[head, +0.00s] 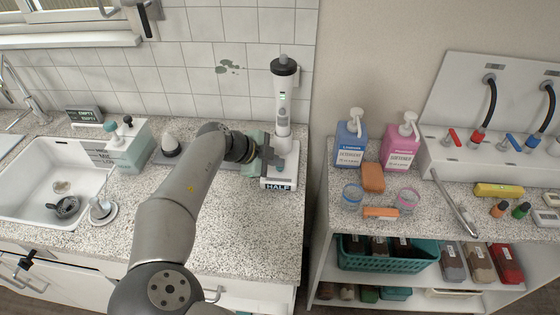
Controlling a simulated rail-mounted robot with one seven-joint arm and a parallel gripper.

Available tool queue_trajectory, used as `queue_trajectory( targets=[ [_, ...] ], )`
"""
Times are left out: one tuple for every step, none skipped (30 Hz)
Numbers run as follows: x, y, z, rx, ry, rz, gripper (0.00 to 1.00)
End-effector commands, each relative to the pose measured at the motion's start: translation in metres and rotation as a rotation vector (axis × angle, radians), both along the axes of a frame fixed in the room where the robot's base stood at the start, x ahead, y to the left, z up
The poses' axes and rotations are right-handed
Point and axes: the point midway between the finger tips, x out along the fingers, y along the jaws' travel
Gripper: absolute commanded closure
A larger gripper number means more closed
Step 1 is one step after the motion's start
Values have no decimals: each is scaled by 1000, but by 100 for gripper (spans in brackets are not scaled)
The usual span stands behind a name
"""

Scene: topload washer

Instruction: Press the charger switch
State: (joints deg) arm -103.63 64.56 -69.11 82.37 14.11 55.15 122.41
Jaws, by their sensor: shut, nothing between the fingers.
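A white upright device (283,100) with a dark cap and a small green light stands at the back right of the speckled counter, near the tiled wall. My gripper (268,157) is shut and empty, just left of and in front of the device's lower part. It hides some of the base, and I cannot tell if it touches.
A greenish-white box (128,148) and a white sink (45,190) lie to the left. The counter's front right part (255,240) is clear. Across a gap, a right counter holds a blue bottle (350,145), a pink bottle (400,150) and a tap panel (495,150).

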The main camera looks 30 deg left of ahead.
Motion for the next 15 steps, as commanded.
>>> queue_trajectory(
  targets=[
    [-3, -2, -13, -7, 19, -8, 100],
    [-3, -2, -13, -7, 19, -8, 100],
    [-3, -2, -12, -6, 20, -7, 100],
    [-4, -1, -11, -6, 20, -7, 100],
    [-4, -2, -11, -7, 19, -8, 100],
    [-4, -2, -11, -7, 19, -8, 100],
    [-3, -2, -11, -7, 19, -8, 100],
    [-4, -1, -11, -7, 19, -8, 100],
    [-3, -1, -10, -7, 19, -8, 100],
    [-4, -1, -10, -6, 19, -7, 100],
    [-4, -1, -10, -6, 19, -7, 100],
    [-4, -1, -8, -6, 19, -7, 100],
    [-4, -1, -7, -6, 19, -7, 100],
    [-4, -1, -5, -6, 19, -7, 100],
    [-4, -1, -2, -5, 19, -6, 100]
  ],
)
